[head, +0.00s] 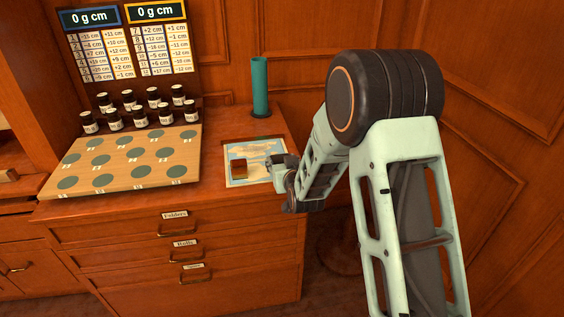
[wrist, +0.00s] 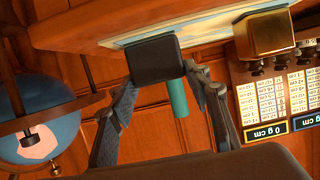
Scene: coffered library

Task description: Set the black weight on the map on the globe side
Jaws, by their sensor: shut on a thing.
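My gripper (wrist: 155,72) is shut on the black weight (wrist: 155,59), a dark block between its fingertips in the wrist view. In the head view my gripper (head: 280,168) is at the right edge of the map (head: 250,149), and the weight is hard to make out there. The map also shows as a pale strip in the wrist view (wrist: 190,23), behind the weight. I cannot tell whether the weight touches it. A brass block (head: 239,169) sits on the map's left part. The blue globe (wrist: 38,135) is at the wrist view's left.
A wooden board (head: 125,160) with dark green discs lies left of the map, with several dark jars (head: 140,118) behind it. A green cylinder (head: 260,85) stands behind the map. The cabinet (head: 170,245) has labelled drawers, and wood-panelled walls are close on the right.

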